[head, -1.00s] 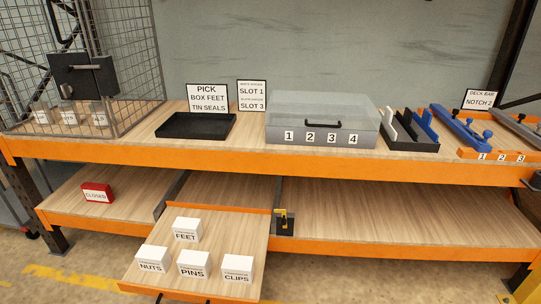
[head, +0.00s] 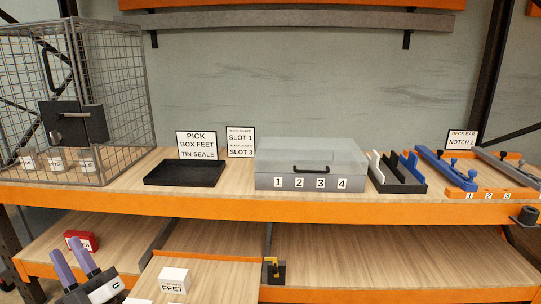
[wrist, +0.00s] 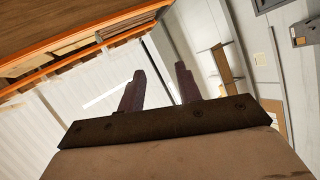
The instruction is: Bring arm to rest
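My gripper (head: 74,262) shows at the lower left of the head view, in front of the lower shelf, with its two purple-grey fingers pointing up. In the wrist view, the fingers of my gripper (wrist: 160,88) stand apart with nothing between them. The gripper is open and empty and touches nothing that I can see. Most of my arm is out of view.
The orange-edged bench (head: 300,208) carries a wire cage (head: 130,110), a black tray (head: 185,174), a clear-lidded case (head: 310,158) and blue fixtures (head: 445,168). A red box (head: 80,240) stands behind my gripper. A white FEET box (head: 173,281) sits on the pulled-out shelf.

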